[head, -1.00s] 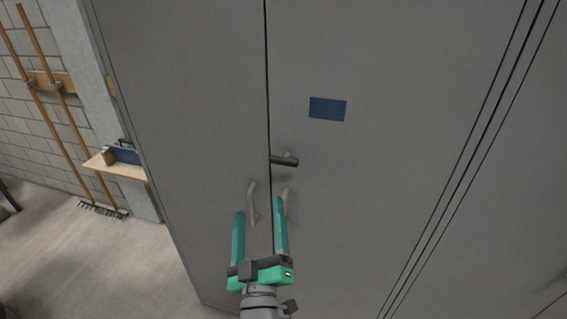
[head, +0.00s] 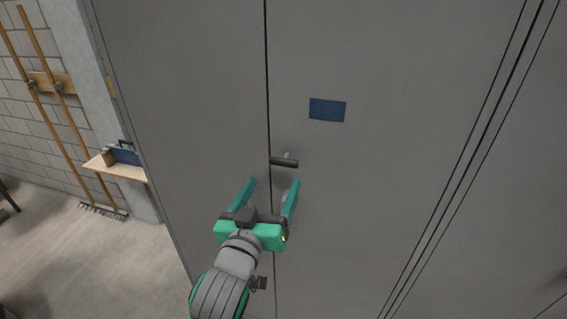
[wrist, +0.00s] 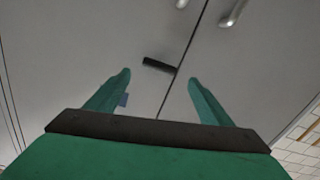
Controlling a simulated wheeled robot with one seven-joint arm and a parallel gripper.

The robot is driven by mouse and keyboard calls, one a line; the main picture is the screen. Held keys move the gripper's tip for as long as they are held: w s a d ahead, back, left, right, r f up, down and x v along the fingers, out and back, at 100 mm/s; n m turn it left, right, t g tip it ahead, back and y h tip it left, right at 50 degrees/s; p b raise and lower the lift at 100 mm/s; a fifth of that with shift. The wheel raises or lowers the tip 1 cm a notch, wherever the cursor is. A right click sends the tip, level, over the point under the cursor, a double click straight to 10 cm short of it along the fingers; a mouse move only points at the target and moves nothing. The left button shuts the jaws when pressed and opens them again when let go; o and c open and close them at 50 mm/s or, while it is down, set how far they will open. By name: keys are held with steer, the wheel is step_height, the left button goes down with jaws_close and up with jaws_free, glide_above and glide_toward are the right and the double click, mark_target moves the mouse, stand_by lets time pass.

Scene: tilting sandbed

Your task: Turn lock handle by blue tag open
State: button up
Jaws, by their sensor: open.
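The blue tag (head: 327,110) is a flat rectangle on the right grey door. Below it and to its left, the dark lock handle (head: 284,162) lies roughly level by the seam between the doors. My gripper (head: 273,182) is open and empty, its teal fingers reaching up just below the lock handle in the head view. In the wrist view, the lock handle (wrist: 159,65) is ahead, between and beyond the fingertips (wrist: 158,75), apart from them. A small part of the blue tag (wrist: 123,100) shows beside the left finger there.
Two pale pull handles flank the seam; in the wrist view one (wrist: 232,14) is at the top, and in the head view my gripper largely covers them.

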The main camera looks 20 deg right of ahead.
mark_target(283, 165)
steer(key=x, duration=1)
steer(key=shift+d, duration=0.1)
steer(key=c, duration=1)
